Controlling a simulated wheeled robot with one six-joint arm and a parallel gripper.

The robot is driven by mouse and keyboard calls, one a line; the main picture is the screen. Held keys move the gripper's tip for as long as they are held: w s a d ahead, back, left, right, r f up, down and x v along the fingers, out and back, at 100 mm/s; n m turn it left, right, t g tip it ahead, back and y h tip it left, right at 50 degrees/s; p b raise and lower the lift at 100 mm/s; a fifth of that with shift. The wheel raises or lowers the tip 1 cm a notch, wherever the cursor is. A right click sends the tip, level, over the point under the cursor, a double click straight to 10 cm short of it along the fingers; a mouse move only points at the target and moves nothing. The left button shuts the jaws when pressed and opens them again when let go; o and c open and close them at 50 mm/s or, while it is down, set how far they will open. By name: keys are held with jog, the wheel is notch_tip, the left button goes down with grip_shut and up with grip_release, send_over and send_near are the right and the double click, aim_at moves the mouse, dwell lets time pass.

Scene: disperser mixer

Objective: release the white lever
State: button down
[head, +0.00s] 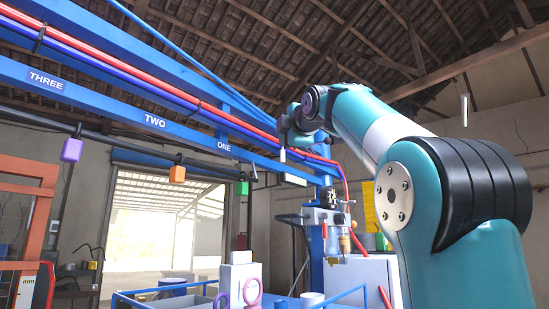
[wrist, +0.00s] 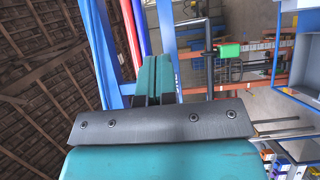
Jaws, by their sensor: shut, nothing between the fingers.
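A small white block (head: 294,179), possibly the white lever's handle, shows below the blue beam, just right of the sign ONE in the head view. I cannot tell how it is mounted. My gripper (wrist: 152,72) points up the wrist view with its teal fingers together and nothing between them. In the head view my arm's end is high, near the beam and above the white block; the fingers are too small there to tell apart. I see no contact with the block. I cannot make out a white lever in the wrist view.
The green handle (wrist: 229,51) also shows in the wrist view. Red and blue hoses run along the beam. A machine head (head: 327,220) stands below my arm.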

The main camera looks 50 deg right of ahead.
aim_at(283, 154)
jog(key=shift+d, duration=0.3)
jog(key=p+x, duration=0.2)
jog(key=x, duration=0.2)
jog(key=d+p+x, duration=0.1)
jog(key=p+x, duration=0.2)
jog(key=s+d+p+x, duration=0.1)
jog(key=p+x, duration=0.1)
jog(key=x, duration=0.2)
jog(key=shift+w+d+r+p, duration=0.2)
jog(key=shift+w+r+p, duration=0.05)
jog(key=shift+r+p, duration=0.1)
jog(key=shift+w+d+f, duration=0.15)
jog(key=shift+d+f, duration=0.1)
jog(key=shift+d, duration=0.3)
